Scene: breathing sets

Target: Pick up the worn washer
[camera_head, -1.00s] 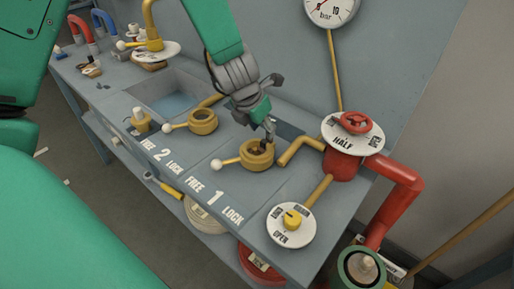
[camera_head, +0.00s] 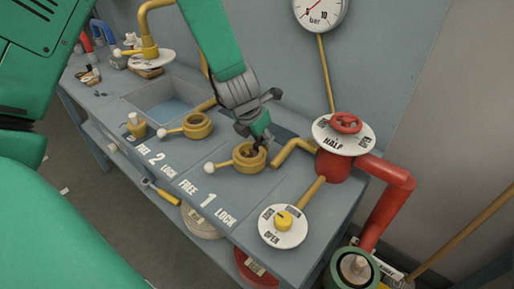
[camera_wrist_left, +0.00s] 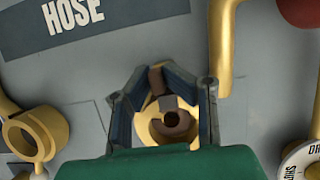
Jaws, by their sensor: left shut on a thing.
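The worn washer (camera_wrist_left: 174,124) shows in the left wrist view as a dark brown ring inside the yellow ring-shaped fitting with a white-knobbed lever (camera_head: 249,157), at the place marked 1. My left gripper (camera_head: 260,147) reaches down into this fitting from above. In the left wrist view its two fingers (camera_wrist_left: 168,98) stand on either side of the brown ring, and it is shut on the washer. The washer still sits within the fitting's rim. In the head view the fingertips hide most of it. My right gripper is not in view.
A second yellow fitting (camera_head: 197,126) stands to the left, by a sink (camera_head: 172,100). A bent yellow pipe (camera_head: 293,150) and the red valve (camera_head: 344,124) stand close to the right. A yellow knob on a white dial (camera_head: 284,219) is in front. The gauge (camera_head: 321,10) is behind.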

